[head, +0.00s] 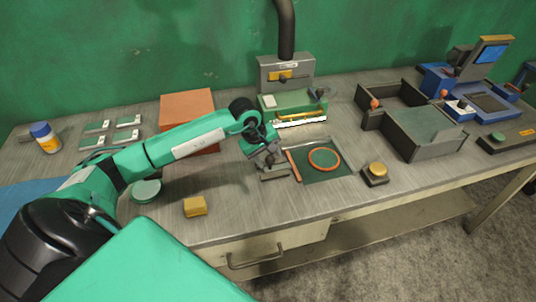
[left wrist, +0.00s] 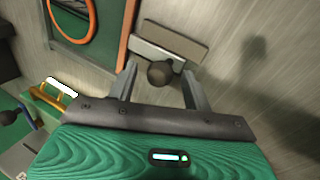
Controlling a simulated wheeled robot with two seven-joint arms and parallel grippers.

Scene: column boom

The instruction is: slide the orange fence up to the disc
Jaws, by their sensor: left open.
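The orange fence (head: 293,165) is a thin upright strip along the left side of a dark green plate (head: 336,173). The disc (head: 324,159), green with an orange rim, lies on that plate to the right of the fence, with a narrow gap between them. In the left wrist view the fence (left wrist: 127,30) and part of the disc (left wrist: 72,38) show at the top. My left gripper (head: 268,162) is open, just left of the fence. Its fingers stand either side of a dark round knob (left wrist: 160,73) by a grey bar (left wrist: 172,40); contact cannot be told. My right gripper is out of view.
A green machine with a white-lit edge (head: 300,105) stands behind the plate. A yellow button box (head: 376,173) is right of it, and a yellow block (head: 195,206) lies front left. An orange-brown box (head: 187,104) stands behind my arm. Grey bins (head: 425,135) are farther right.

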